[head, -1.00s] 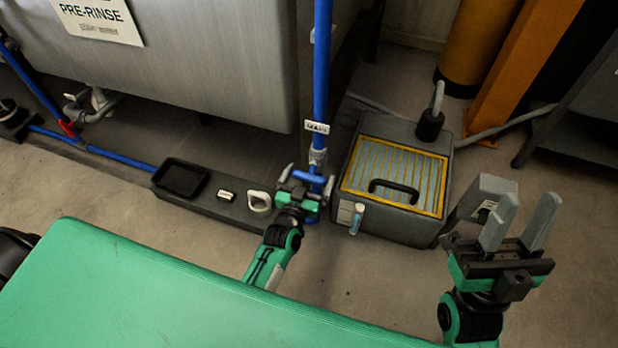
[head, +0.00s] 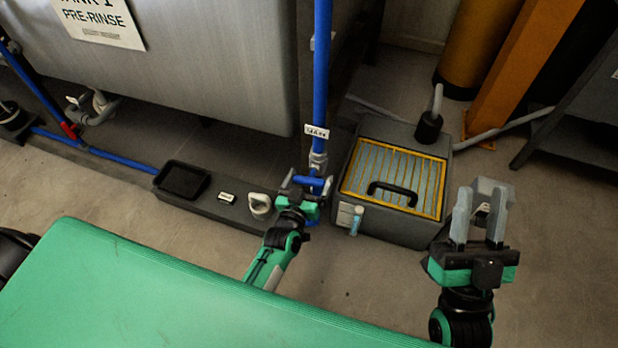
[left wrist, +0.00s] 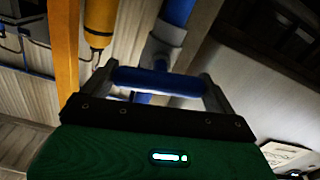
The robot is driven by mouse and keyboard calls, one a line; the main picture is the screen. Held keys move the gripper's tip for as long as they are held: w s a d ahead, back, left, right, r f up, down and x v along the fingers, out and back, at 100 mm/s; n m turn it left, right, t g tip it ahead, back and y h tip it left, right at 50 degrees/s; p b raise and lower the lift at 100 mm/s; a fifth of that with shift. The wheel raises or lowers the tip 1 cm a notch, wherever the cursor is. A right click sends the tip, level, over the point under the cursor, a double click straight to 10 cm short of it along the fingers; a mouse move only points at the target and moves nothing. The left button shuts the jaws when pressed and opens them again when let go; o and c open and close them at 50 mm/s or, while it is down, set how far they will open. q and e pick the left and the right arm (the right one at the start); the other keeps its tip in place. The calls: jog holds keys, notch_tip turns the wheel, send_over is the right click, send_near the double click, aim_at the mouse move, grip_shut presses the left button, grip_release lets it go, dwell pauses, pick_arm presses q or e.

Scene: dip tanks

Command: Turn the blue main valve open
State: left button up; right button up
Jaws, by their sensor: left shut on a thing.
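The blue main valve's handle (head: 308,181) sits on the vertical blue pipe (head: 321,70), just below a small white label (head: 316,131). My left gripper (head: 306,184) is at the valve, its fingers on either end of the blue handle. In the left wrist view the blue handle (left wrist: 158,82) lies crosswise between the two grey fingers, in front of the pipe's grey fitting (left wrist: 163,42). My left gripper is shut on the handle. My right gripper (head: 480,215) is raised at the right, fingers apart and empty.
A grey box (head: 395,228) with a yellow-framed grate stands right of the pipe. A low dark ledge (head: 228,213) with a black tray (head: 181,180) lies left of it. The steel pre-rinse tank (head: 200,60) is behind. A green surface (head: 150,290) fills the front.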

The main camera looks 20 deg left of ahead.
pick_arm(q)
jog(key=n+p, duration=0.1)
jog(key=n, duration=0.1)
jog(key=shift+r+n, duration=0.15)
jog(key=shift+n, duration=0.15)
jog(key=n+p, duration=0.2)
jog(key=n, duration=0.2)
jog(key=shift+n, duration=0.8)
jog(key=shift+a+f+n, duration=0.1)
jog(key=shift+f+n, duration=0.1)
jog(key=shift+n, duration=1.5)
jog(key=n, duration=0.3)
jog(key=shift+f+b, duration=0.1)
jog(key=shift+b, duration=0.2)
jog(key=shift+n, duration=0.6)
pick_arm(e)
jog(key=w+a+f+g, duration=0.1)
jog(key=a+f+g, duration=0.2)
jog(key=f+g, duration=0.4)
notch_tip(320, 180, down, 4)
jog(key=shift+w+a+f+g+h, duration=0.1)
jog(key=shift+w+a+g+h, duration=0.1)
jog(key=shift+a+g+h, duration=0.15)
jog(key=shift+d+r, duration=0.1)
jog(key=shift+r, duration=0.1)
